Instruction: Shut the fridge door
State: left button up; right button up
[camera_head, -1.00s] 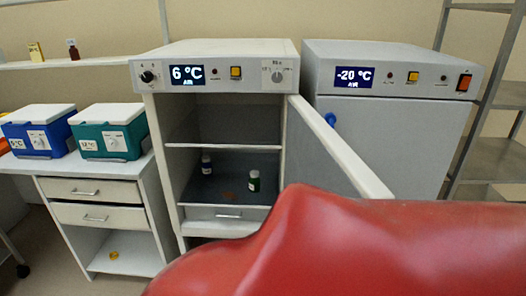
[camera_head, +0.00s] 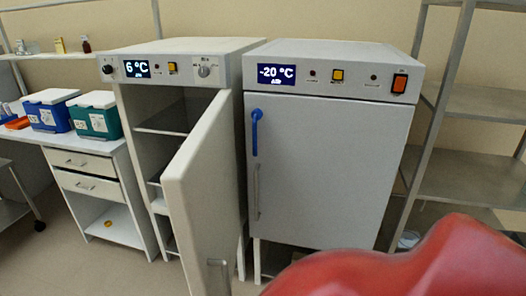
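The fridge (camera_head: 122,95) is the white cabinet whose display reads 6 °C. Its door (camera_head: 205,185) stands open, hinged on the cabinet's right side and jutting toward me. Through the gap the dark interior with shelves shows in part; the door hides the rest. Neither gripper is in view. A red, rounded part, which looks like my own arm, fills the bottom right corner. It shows no fingers, and it appears apart from the door.
A closed freezer (camera_head: 330,150), reading -20 °C with a blue handle, stands right of the fridge. A metal shelf rack (camera_head: 455,170) is at the far right. At left, a drawer counter (camera_head: 105,150) carries blue (camera_head: 50,112) and green (camera_head: 95,117) cool boxes.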

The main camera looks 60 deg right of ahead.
aim_at(199, 185)
jog(key=z, duration=1.45)
jog(key=k+l, duration=0.1)
jog(key=l, duration=0.25)
jog(key=l+u, duration=0.15)
jog(key=l, duration=0.2)
jog(key=k+l, duration=0.15)
jog(key=l, duration=0.15)
jog(key=k+l+u, duration=0.1)
jog(key=l, duration=0.25)
